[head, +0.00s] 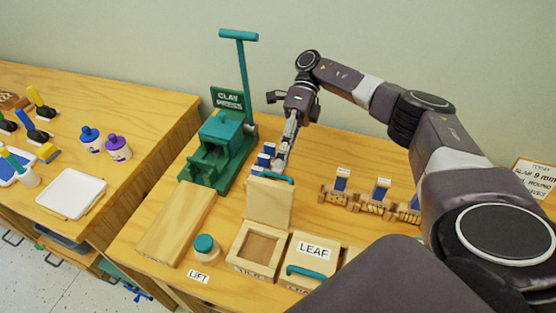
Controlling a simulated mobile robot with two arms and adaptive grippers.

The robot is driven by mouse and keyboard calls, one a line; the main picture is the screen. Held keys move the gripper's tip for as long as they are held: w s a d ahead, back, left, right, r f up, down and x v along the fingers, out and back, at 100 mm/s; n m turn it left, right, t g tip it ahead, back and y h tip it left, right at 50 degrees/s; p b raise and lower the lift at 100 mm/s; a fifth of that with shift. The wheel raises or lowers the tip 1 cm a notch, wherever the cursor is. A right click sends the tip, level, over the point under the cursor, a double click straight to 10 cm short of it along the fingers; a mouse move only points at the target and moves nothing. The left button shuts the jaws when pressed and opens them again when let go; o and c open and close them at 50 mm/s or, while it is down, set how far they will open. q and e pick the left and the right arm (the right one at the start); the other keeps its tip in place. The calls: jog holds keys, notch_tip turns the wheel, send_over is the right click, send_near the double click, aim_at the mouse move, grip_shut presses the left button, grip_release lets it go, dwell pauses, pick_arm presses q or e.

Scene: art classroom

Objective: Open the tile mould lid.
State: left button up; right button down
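A teal handle (277,178) is at the lid's top edge. My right gripper (281,165) points down just behind and above that handle. Its fingertips are small and partly hidden, so I cannot tell whether they touch or hold the handle. My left gripper is not in view.
The LEAF mould (312,251), lid shut, stands right beside the tile mould. Wooden racks with labelled blue pieces (379,190) stand at right.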

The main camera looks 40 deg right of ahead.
jog(key=shift+s+a+f+g, duration=0.2)
jog(key=shift+s+f, duration=0.05)
jog(key=shift+f, duration=0.45)
jog(key=shift+s+a+f+g, duration=0.15)
jog(key=shift+s+f+g, duration=0.05)
jog(key=shift+f, duration=0.45)
jog(key=c, duration=2.4)
grip_release()
jog(key=shift+o, duration=1.1)
jog(key=shift+w+a, duration=0.1)
jog(key=o, duration=0.3)
jog(key=shift+a+r, duration=0.15)
jog(key=shift+a, duration=0.1)
jog(key=shift+d, duration=0.15)
jog(key=shift+r, duration=0.25)
jog(key=shift+c, duration=0.5)
notch_tip(320, 180, up, 11)
jog(key=shift+f, duration=0.2)
jog(key=shift+c, duration=0.3)
